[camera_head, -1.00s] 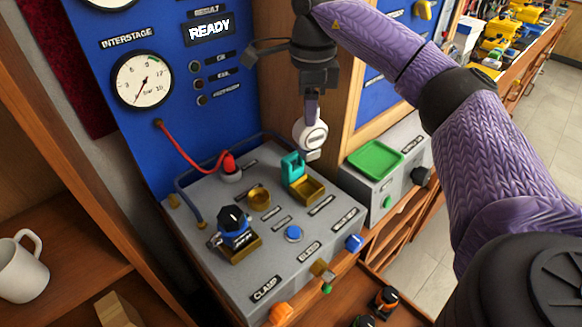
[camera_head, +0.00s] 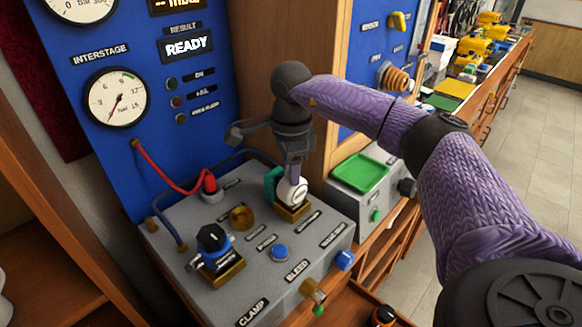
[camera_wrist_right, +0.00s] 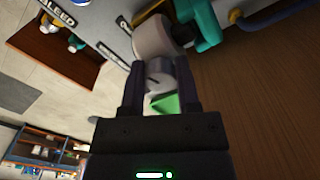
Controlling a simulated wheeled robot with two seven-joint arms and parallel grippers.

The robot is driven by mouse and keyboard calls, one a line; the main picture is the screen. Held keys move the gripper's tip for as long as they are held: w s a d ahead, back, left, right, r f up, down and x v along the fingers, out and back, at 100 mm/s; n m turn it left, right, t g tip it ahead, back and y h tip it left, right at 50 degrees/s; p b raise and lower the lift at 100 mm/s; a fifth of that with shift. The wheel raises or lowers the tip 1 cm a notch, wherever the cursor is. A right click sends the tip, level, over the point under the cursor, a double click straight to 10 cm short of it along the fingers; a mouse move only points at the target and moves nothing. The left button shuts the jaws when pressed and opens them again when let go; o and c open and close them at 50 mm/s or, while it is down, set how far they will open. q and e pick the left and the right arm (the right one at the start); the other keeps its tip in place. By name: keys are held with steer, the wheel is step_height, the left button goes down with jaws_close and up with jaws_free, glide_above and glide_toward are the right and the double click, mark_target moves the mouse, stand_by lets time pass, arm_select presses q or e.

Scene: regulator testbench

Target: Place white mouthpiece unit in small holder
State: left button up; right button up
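The white mouthpiece unit (camera_head: 292,190) is a round white body with a ring-marked face. It sits at the small brass-coloured holder (camera_head: 292,213) on the grey bench, in front of the teal clamp (camera_head: 271,183). My right gripper (camera_head: 293,172) comes from above and is shut on the unit. In the right wrist view the fingers (camera_wrist_right: 160,82) lie on both sides of the unit's narrow grey-white part, and its wide white body (camera_wrist_right: 155,37) is beside the teal clamp (camera_wrist_right: 207,25). Whether it is fully seated is hidden. My left gripper is not in view.
A blue-and-black regulator (camera_head: 213,245) stands in another brass holder at the left, near an empty round brass seat (camera_head: 241,217). A red hose (camera_head: 170,180) runs to the bench. A green tray (camera_head: 360,172) lies to the right.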

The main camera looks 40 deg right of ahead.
steer(key=o, duration=0.4)
step_height(320, 180, up, 12)
steer(key=p, duration=0.2)
steer(key=shift+r+p, duration=0.15)
steer(key=shift+p, duration=0.2)
